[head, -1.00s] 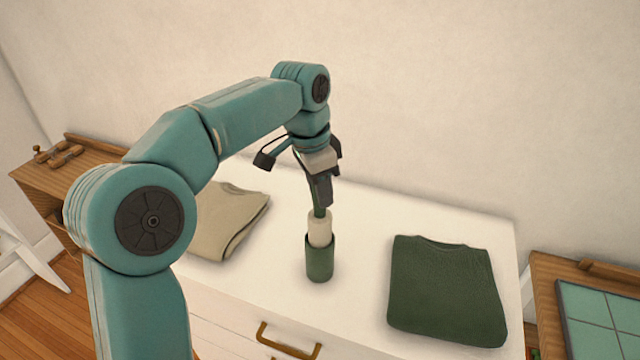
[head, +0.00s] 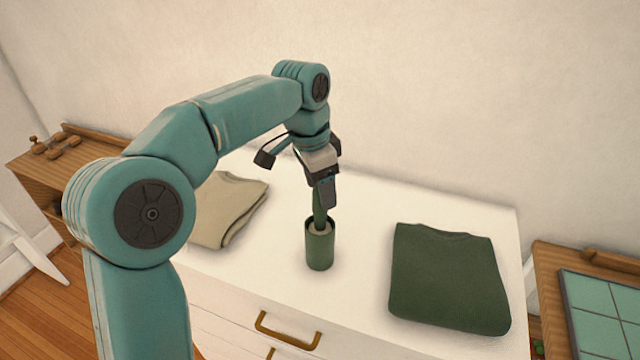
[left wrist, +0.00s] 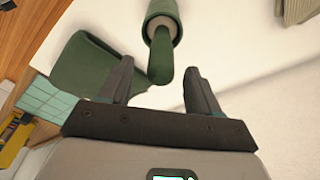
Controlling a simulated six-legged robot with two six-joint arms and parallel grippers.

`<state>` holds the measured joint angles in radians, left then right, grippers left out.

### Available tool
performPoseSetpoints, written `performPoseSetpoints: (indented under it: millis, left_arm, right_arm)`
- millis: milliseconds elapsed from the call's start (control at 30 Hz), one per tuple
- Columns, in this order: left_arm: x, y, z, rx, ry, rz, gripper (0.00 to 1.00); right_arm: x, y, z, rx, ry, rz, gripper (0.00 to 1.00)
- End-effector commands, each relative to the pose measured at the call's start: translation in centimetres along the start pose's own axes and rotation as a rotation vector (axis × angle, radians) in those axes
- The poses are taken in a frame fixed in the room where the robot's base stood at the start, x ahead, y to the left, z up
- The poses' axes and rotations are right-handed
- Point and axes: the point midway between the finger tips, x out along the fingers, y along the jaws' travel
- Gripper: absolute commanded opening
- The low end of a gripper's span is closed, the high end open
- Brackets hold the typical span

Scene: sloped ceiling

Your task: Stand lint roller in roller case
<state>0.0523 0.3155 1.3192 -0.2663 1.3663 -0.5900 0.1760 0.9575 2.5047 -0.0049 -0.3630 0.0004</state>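The dark green roller case (head: 320,254) stands upright on the white dresser top. The lint roller (head: 319,216) stands inside it, its pale roll sunk to about the rim and its green handle sticking up. The left wrist view shows the case (left wrist: 176,12) with the handle (left wrist: 160,65) pointing out towards my gripper. My left gripper (head: 325,192) is above the case at the handle's upper end. Its two fingers (left wrist: 158,78) are apart, with a visible gap on each side of the handle. My right gripper is not in view.
A folded dark green garment (head: 447,280) lies right of the case, and a folded beige one (head: 228,208) lies left. A wooden side unit with green tiles (head: 605,318) is at right. Another wooden unit (head: 30,170) is at left. The dresser top around the case is clear.

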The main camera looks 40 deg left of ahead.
Motion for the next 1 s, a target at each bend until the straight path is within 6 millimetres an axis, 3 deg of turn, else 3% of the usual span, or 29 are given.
performPoseSetpoints:
  millis: [233, 367, 800, 1000]
  left_arm:
    - [-0.2, 0.0, 0.0, 0.000, 0.000, 0.000, 0.62]
    - [-1.6, -0.1, -0.1, 0.000, 0.002, -0.002, 0.62]
    - [-13.0, 0.0, -0.1, 0.000, 0.003, -0.002, 0.62]
    - [-15.8, 0.0, -0.1, 0.000, 0.001, -0.001, 0.62]
  right_arm:
    - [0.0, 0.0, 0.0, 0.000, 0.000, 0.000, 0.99]
    - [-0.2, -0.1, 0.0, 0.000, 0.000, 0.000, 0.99]
    - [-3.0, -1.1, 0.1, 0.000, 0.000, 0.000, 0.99]
    - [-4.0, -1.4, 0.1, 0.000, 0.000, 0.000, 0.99]
